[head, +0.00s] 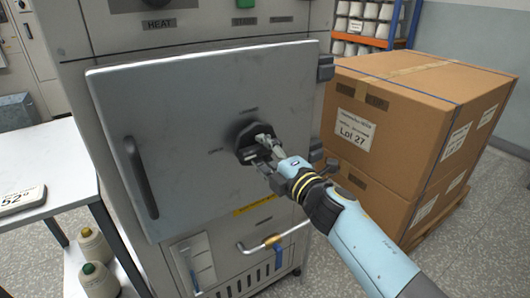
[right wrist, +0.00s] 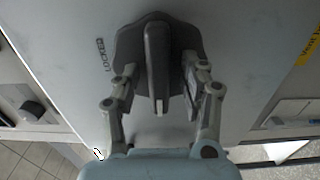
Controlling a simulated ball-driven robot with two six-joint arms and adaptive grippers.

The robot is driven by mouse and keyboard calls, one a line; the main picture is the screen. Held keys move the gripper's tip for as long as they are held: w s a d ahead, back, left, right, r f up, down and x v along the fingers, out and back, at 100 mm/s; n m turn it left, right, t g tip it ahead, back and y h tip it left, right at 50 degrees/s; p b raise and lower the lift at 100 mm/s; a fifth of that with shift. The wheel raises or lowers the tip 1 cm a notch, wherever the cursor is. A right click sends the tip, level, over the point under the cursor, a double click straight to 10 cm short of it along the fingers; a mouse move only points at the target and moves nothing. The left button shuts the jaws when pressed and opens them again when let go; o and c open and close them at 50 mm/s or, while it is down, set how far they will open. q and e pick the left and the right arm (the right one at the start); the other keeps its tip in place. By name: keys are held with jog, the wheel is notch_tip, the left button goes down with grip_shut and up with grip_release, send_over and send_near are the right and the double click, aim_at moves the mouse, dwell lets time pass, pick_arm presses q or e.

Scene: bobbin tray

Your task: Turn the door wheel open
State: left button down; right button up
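The door wheel (head: 246,133) is a dark round knob with a raised grip bar, on the grey cabinet door (head: 190,115). The door looks closed. In the right wrist view the wheel (right wrist: 131,46) shows its bar (right wrist: 157,50) pointing along the picture's height, with the word LOCKED printed to its left. My right gripper (head: 265,148) is at the wheel. In the right wrist view its fingers (right wrist: 158,86) are apart, one on each side of the bar, with a visible gap on both sides. My left gripper is not in view.
A vertical door handle (head: 141,178) is at the door's left edge. Below the door is a horizontal bar handle (head: 272,241) with a yellow sleeve. Cardboard boxes (head: 395,130) stand close on the right. A white table (head: 45,165) is at the left, with thread cones (head: 95,250) below it.

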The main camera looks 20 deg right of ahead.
jog(key=shift+s, duration=0.15)
jog(key=v, duration=1.1)
jog(key=shift+s, duration=0.35)
jog(key=shift+d, duration=0.15)
jog(key=s+d+f+m+g+h, duration=0.25)
jog(key=s+f, duration=0.25)
jog(key=f, duration=0.5)
jog(key=s+d+f+m+g+h, duration=0.1)
jog(key=s+d+f+m+g, duration=0.25)
jog(key=f, duration=0.55)
jog(key=s+d+f+m+g+h, duration=0.15)
jog(key=s+f+m, duration=0.25)
jog(key=s+f, duration=0.45)
jog(key=s+d+f+m+g, duration=0.1)
jog(key=s+f+m+g, duration=0.2)
jog(key=s, duration=0.7)
jog(key=s+d+f+m+g+h, duration=0.1)
jog(key=s+d+f+m+g, duration=0.1)
jog(key=s+f, duration=0.6)
jog(key=s+d+f+m+g, duration=0.2)
jog(key=s+f+m+g, duration=0.2)
jog(key=s, duration=0.7)
notch_tip(320, 180, down, 2)
jog(key=m, duration=0.2)
jog(key=shift+s+m, duration=0.3)
